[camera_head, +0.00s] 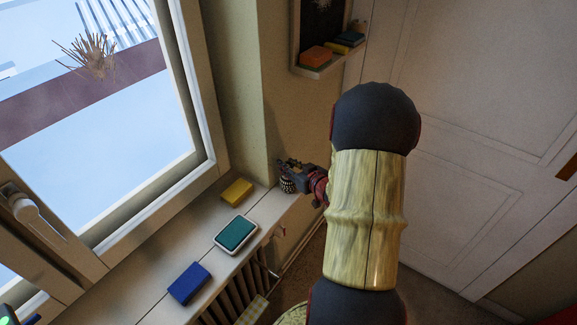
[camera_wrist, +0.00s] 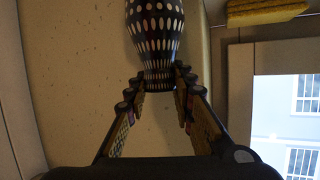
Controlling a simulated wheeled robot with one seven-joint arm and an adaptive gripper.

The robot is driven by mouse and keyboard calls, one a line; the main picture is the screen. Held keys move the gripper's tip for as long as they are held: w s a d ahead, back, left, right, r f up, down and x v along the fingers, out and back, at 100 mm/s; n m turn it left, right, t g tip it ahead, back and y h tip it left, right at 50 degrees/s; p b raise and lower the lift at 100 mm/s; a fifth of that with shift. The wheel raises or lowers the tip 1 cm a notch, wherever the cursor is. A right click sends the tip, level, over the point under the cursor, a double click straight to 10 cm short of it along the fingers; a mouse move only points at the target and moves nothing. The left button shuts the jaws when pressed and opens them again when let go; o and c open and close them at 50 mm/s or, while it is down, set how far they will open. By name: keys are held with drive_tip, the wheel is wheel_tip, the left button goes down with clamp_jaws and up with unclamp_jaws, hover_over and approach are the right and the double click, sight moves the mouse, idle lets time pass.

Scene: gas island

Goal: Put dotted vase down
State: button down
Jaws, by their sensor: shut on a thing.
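The dotted vase (camera_wrist: 156,35) is dark with pale oval dots and shows at the top middle of the wrist view. My gripper (camera_wrist: 160,85) is shut on its narrow lower part, with one finger on each side. In the head view my gripper (camera_head: 296,168) is at the far right end of the windowsill, by the wall corner. Only a small part of the vase (camera_head: 287,185) shows there, beside the fingers. I cannot tell from these views whether the vase touches the sill.
The windowsill (camera_head: 207,222) holds a yellow block (camera_head: 237,191), a teal-topped device (camera_head: 236,233) and a blue block (camera_head: 189,283). A radiator (camera_head: 232,297) is below it. A small wall shelf (camera_head: 318,68) with several coloured blocks hangs above my gripper. A white door (camera_head: 480,100) is at right.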

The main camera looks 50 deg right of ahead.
drive_tip(key=c, duration=1.5)
unclamp_jaws()
drive_tip(key=shift+f, duration=0.1)
drive_tip(key=shift+c, duration=0.2)
drive_tip(key=shift+s+r, duration=0.15)
drive_tip(key=shift+r, duration=0.1)
drive_tip(key=p+v, duration=0.3)
drive_tip(key=v, duration=0.9)
drive_tip(key=w+a+r+n+g+h, duration=0.1)
drive_tip(key=w+a+r+g, duration=0.1)
drive_tip(key=w+a+r, duration=0.3)
drive_tip(key=w+a+r+g+h, duration=0.1)
drive_tip(key=w+a+r+g, duration=0.25)
drive_tip(key=r, duration=0.35)
drive_tip(key=s+a+r+n+y, duration=0.1)
drive_tip(key=s+a, duration=0.3)
drive_tip(key=a, duration=0.5)
drive_tip(key=s+a+r+n+g+y, duration=0.1)
drive_tip(key=s+a+r+y, duration=0.1)
drive_tip(key=s+a, duration=0.3)
drive_tip(key=s+a+r+g+y, duration=0.1)
drive_tip(key=s+a+r+y, duration=0.1)
drive_tip(key=a, duration=1.1)
drive_tip(key=s+y, duration=0.1)
drive_tip(key=s, duration=0.1)
drive_tip(key=shift+s+r+n, duration=0.2)
drive_tip(key=shift+s+n, duration=0.2)
